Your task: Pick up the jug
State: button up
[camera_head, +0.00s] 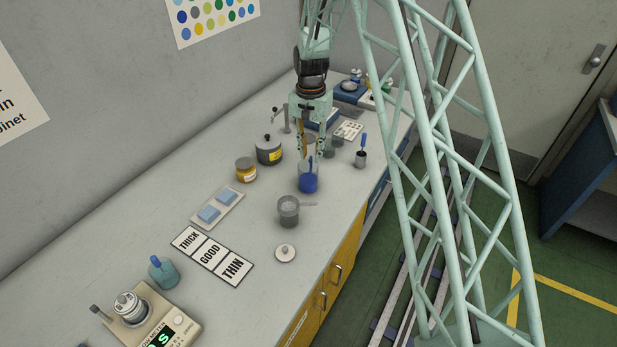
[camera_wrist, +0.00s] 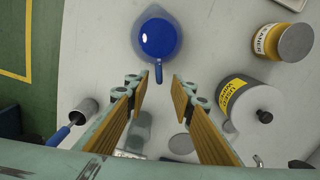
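The jug (camera_head: 308,182) is a clear vessel holding deep blue liquid, standing upright on the grey counter. In the wrist view the jug (camera_wrist: 160,40) is at the top centre, seen from above, with a narrow blue part pointing toward my fingers. My gripper (camera_head: 309,148) hangs just above and behind the jug in the head view. In the wrist view my gripper (camera_wrist: 159,92) is open, with nothing between its orange-ribbed fingers. The jug lies beyond the fingertips there, roughly centred between them. I cannot tell the exact height gap.
A grey handled cup (camera_head: 288,208) stands just in front of the jug. A used-wipes can (camera_head: 268,152) and a yellow jar (camera_head: 246,170) stand to its left. A metal cup with a blue-handled tool (camera_head: 361,157) stands right. THICK/GOOD/THIN cards (camera_head: 211,254) lie in front.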

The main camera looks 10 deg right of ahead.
jog(key=shift+f, duration=2.4)
jog(key=shift+c, duration=0.7)
grip_shut()
